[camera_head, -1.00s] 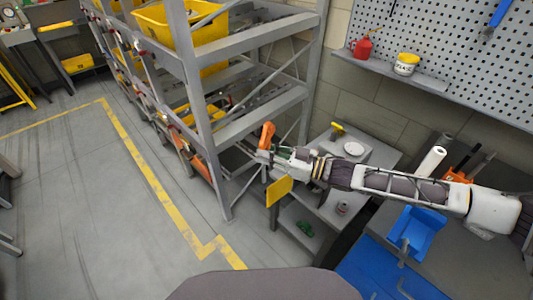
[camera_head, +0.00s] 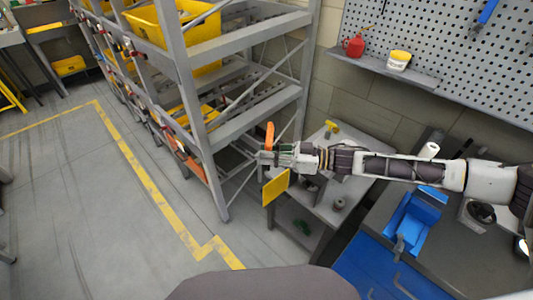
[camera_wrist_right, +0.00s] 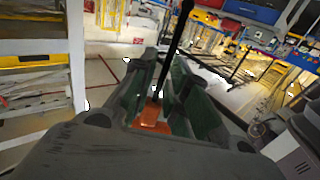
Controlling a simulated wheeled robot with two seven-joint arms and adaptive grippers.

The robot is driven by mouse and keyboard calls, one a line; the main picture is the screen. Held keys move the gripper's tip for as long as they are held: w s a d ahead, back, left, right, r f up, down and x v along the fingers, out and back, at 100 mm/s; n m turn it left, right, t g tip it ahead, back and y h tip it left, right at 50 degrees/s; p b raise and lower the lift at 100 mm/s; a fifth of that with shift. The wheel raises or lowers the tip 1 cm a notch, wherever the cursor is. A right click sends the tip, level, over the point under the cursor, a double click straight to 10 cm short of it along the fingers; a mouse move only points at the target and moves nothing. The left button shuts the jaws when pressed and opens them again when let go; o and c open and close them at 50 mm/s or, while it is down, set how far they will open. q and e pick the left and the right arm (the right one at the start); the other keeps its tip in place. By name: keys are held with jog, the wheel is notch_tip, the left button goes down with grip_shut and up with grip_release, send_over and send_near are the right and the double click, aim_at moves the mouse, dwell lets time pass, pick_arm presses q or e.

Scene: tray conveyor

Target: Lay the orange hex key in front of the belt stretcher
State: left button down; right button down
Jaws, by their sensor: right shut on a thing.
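My right gripper (camera_head: 272,156) is shut on the orange hex key (camera_head: 269,135), whose orange part stands up above the fingers in the head view. In the right wrist view the orange handle (camera_wrist_right: 150,116) sits between the dark green fingers (camera_wrist_right: 165,100), and a black shaft points up and away. The gripper is in the air between the shelf rack and a small grey table (camera_head: 325,208). A yellow-headed tool (camera_head: 331,127) lies at the table's back; I cannot tell whether it is the belt stretcher. My left gripper is not in view.
The grey rack (camera_head: 203,120) with yellow bins (camera_head: 172,28) stands left of the gripper. A yellow panel (camera_head: 275,187) is at the table's near left. A small grey cylinder (camera_head: 339,204) stands on the table.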

jog(key=shift+s+d+n+g, duration=0.1)
jog(key=shift+d+n+g, duration=0.2)
jog(key=shift+g, duration=0.25)
jog(key=shift+s+d+n+g, duration=0.1)
jog(key=shift+d+n+g, duration=0.05)
jog(key=shift+n+g, duration=0.35)
